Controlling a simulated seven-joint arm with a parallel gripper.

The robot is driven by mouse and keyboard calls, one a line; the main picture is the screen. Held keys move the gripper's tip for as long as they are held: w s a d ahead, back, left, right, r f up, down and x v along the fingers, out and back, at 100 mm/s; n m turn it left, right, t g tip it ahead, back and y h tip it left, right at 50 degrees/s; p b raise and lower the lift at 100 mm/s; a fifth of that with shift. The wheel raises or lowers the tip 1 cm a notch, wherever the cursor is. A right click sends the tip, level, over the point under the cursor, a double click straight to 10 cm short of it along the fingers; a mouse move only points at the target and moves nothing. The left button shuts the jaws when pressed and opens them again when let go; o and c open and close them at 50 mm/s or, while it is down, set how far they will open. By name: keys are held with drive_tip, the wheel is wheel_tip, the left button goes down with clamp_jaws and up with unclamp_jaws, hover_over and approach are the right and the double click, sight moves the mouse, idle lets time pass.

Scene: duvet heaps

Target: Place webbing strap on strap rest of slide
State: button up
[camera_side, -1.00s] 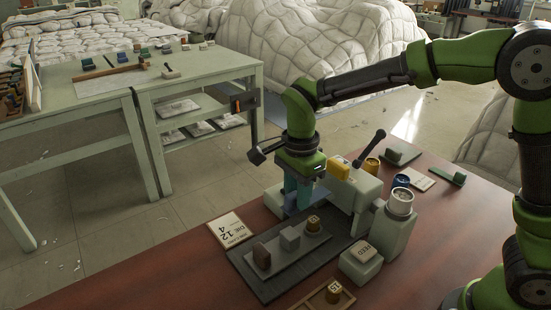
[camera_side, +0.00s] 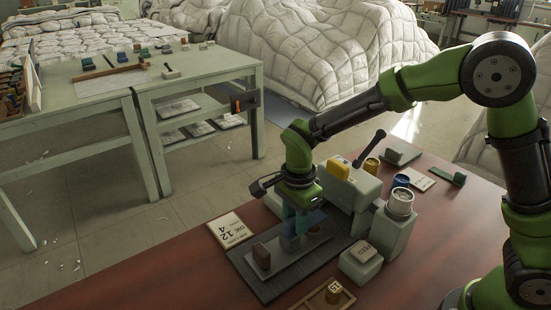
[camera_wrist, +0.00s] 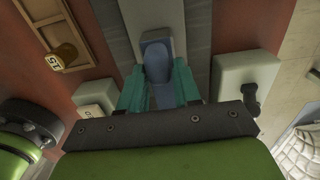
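My gripper (camera_side: 293,228) points down over the grey slide (camera_side: 309,255) and its teal fingers straddle a blue piece, which I take for the webbing strap (camera_side: 314,219). In the wrist view the strap (camera_wrist: 157,62) is a rounded blue strip between both fingers (camera_wrist: 158,92), which look closed on its sides. The slide carries a brown block (camera_side: 262,256) at its left end and a small grey block (camera_side: 289,243), likely the strap rest, right under the fingers. I cannot tell whether the strap touches the grey block. A brass weight on the slide is mostly hidden by the strap.
The pale machine body (camera_side: 350,185) with a yellow part (camera_side: 339,169) and black lever stands close behind my gripper. A marked block (camera_side: 362,258) and a wooden tray (camera_side: 305,303) with a brass piece are at the front. A card (camera_side: 231,231) lies left of the slide.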

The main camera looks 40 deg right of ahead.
drive_tip(key=o, duration=0.3)
drive_tip(key=shift+r, duration=0.1)
wheel_tip(320, 180, up, 12)
drive_tip(key=s+d+r+n+t, duration=0.1)
drive_tip(key=s+d+n+t, duration=0.1)
drive_tip(key=s+d+n, duration=0.1)
drive_tip(key=s+d+r+n+t+y, duration=0.1)
drive_tip(key=s+d+r+n+t, duration=0.1)
drive_tip(key=s+d+n, duration=0.2)
drive_tip(key=s+d+r+n+t+y, duration=0.1)
drive_tip(key=s+d+n+t, duration=0.2)
drive_tip(key=s+n, duration=0.4)
drive_tip(key=shift+s+d+r, duration=0.2)
drive_tip(key=shift+s+r, duration=0.2)
drive_tip(key=shift+s, duration=0.3)
